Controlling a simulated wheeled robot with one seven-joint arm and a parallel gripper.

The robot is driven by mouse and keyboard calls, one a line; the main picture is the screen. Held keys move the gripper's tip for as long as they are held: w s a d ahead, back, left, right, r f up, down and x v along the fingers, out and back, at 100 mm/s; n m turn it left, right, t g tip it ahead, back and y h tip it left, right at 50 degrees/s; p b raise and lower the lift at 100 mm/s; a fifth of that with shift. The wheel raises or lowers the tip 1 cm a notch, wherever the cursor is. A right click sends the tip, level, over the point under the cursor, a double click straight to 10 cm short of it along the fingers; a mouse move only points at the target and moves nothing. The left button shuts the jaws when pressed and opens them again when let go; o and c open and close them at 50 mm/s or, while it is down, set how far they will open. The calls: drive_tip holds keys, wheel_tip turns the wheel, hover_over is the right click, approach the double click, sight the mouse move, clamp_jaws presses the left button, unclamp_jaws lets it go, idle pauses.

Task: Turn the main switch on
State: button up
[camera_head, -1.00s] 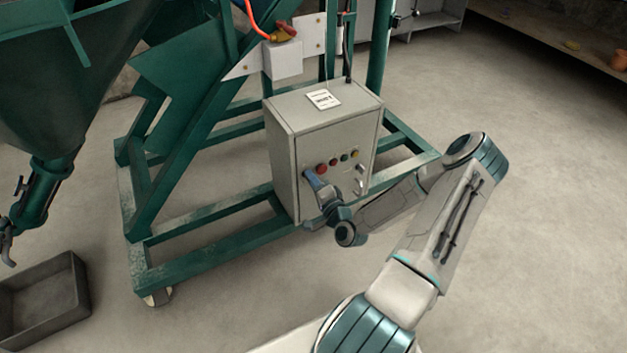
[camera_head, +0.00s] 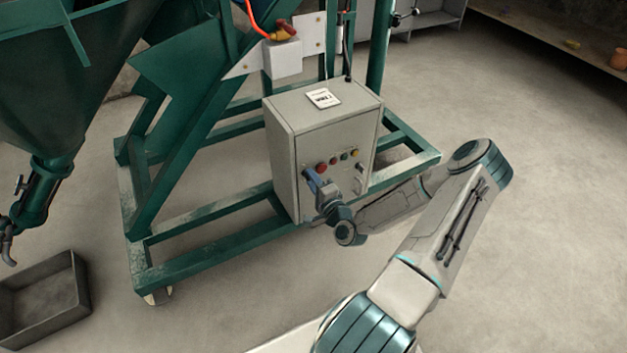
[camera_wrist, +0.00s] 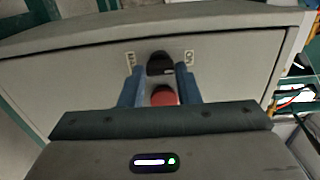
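A grey control cabinet (camera_head: 290,170) stands on the green frame. In the wrist view, a black rotary switch knob (camera_wrist: 159,64) is on the cabinet's face, with a small label on each side. My gripper (camera_wrist: 159,70) has its two blue fingers apart, one on each side of the knob. I cannot tell whether they touch it. A red part (camera_wrist: 163,96) shows below the knob, between the fingers. In the head view, my gripper (camera_head: 310,176) is at the left part of the cabinet front, and the knob cannot be made out behind it.
Loose coloured wires (camera_wrist: 292,100) show at the wrist view's right edge. A grey bin (camera_head: 45,300) is on the floor at left. The floor at right is clear.

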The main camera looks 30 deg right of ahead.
drive_tip(key=shift+s, duration=0.1)
drive_tip(key=s+p, duration=0.2)
drive_tip(key=s, duration=1.1)
drive_tip(key=shift+s+d+p, duration=0.2)
drive_tip(key=shift+s+p, duration=0.1)
drive_tip(key=shift+s, duration=0.05)
wheel_tip(320, 180, up, 31)
drive_tip(key=w+a+n+g+h+p, duration=0.1)
drive_tip(key=w+n+g+h+p, duration=0.1)
drive_tip(key=n+g+p, duration=1.4)
drive_tip(key=s+a+r+p, duration=0.4)
drive_tip(key=a+r, duration=0.1)
drive_tip(key=r, duration=0.4)
drive_tip(key=s+a+r+n+y+p, duration=0.1)
drive_tip(key=s+a+r+p, duration=0.3)
drive_tip(key=r, duration=0.4)
drive_tip(key=s+a+r+p, duration=0.4)
drive_tip(key=s+a+r, duration=0.1)
drive_tip(key=r, duration=0.4)
drive_tip(key=shift+a+r+n+t+p, duration=0.3)
drive_tip(key=shift+a+t, duration=0.1)
drive_tip(key=shift+a, duration=0.35)
